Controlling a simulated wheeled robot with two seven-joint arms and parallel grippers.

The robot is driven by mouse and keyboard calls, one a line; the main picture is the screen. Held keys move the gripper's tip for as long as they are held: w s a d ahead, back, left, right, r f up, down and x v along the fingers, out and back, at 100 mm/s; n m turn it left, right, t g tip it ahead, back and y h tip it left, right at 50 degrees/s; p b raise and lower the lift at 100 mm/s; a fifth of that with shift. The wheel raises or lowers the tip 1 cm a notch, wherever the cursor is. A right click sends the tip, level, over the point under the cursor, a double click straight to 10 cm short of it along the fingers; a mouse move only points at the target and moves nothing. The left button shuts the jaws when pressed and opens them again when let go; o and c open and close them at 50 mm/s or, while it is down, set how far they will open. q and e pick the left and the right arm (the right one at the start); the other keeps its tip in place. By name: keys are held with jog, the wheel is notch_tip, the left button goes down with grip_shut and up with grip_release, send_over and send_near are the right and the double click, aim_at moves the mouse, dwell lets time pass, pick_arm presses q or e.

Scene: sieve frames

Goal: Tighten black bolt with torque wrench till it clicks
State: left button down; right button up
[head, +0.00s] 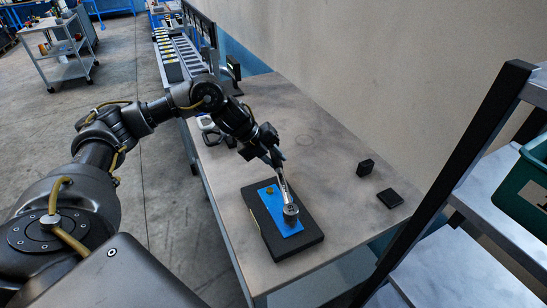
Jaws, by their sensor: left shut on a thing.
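My left gripper (273,157) is shut on the upper end of a silver torque wrench (283,184). The wrench slants down to a round metal head (291,211) over the lower right part of a blue plate (282,226). The plate lies on a thick black base block (306,238) on the table. A small brass-coloured bolt (270,190) shows on the upper part of the plate. I cannot see the black bolt; the wrench head may hide it, and I cannot tell whether the head is seated. My right gripper is out of view.
The grey table (345,222) is mostly clear around the base block. Two small black blocks (365,167) (390,198) stand to the right. A black and white item (208,127) lies behind my forearm. A black-framed shelf (455,270) with a green bin (528,190) stands at the right.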

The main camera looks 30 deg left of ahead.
pick_arm(q)
jog(key=shift+d+f, duration=0.15)
jog(key=shift+f, duration=0.05)
jog(key=shift+w+d+f+m+g, duration=0.2)
jog(key=shift+w+d+m+g, duration=0.15)
jog(key=shift+m, duration=0.15)
jog(key=shift+r, duration=0.1)
jog(key=shift+w+r+p, duration=0.15)
jog(key=shift+r+p, duration=0.45)
jog(key=shift+p, duration=0.1)
jog(key=shift+r+p, duration=0.55)
jog(key=shift+r, duration=0.35)
jog(key=shift+r+p, duration=0.5)
jog(key=shift+r, duration=0.1)
jog(key=shift+r+p, duration=0.4)
jog(key=shift+r, duration=0.15)
jog(key=shift+f, duration=0.15)
